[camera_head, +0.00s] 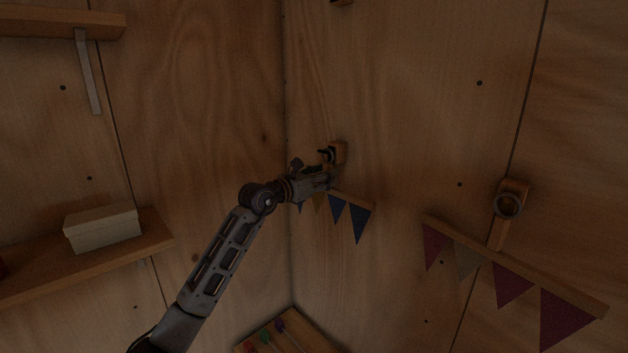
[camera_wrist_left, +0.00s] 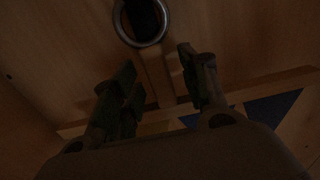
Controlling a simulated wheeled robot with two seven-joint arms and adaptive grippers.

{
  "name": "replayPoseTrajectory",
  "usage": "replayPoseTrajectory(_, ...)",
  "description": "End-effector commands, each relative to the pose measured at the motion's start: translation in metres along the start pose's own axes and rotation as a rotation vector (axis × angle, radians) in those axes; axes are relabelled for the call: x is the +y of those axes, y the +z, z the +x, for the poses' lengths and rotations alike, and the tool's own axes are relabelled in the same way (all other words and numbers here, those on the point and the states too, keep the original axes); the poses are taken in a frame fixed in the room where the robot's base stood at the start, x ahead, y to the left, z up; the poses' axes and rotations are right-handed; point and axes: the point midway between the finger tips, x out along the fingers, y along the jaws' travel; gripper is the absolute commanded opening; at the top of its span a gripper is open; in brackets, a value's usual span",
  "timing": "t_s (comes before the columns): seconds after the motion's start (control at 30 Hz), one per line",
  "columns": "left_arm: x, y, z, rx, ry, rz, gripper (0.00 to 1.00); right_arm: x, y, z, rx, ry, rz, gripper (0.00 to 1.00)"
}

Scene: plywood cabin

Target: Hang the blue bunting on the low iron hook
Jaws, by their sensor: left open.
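The blue bunting (camera_head: 358,222) has blue and yellowish pennants under a wooden bar, near the corner. Its bar and a blue pennant (camera_wrist_left: 272,108) also show in the left wrist view. A short wooden stem rises from the bar to a metal ring (camera_wrist_left: 119,28). The ring appears around a dark piece; I cannot tell if it bears on it. The low iron hook (camera_head: 326,153) shows dark on a wooden block, just above my left gripper (camera_head: 328,182). My left gripper is open, its fingers apart on either side of the stem. My right gripper is not in view.
A red and yellowish bunting (camera_head: 513,286) hangs on the right wall below a ring (camera_head: 508,206). A shelf (camera_head: 150,246) with a pale box (camera_head: 102,229) is at left. A wooden board (camera_head: 310,338) with coloured pieces is low in the corner. The wall between the buntings is clear.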

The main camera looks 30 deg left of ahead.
Motion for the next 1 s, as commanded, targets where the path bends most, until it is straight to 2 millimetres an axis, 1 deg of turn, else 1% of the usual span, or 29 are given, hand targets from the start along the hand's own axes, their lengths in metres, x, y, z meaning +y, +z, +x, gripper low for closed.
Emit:
replayPoseTrajectory(0.27,0.001,-0.001,-0.011,0.0,0.001,0.0,0.44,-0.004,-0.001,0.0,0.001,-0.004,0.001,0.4)
replayPoseTrajectory(1.0,0.001,-0.001,-0.073,0.001,0.001,0.0,0.44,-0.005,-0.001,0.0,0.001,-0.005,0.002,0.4)
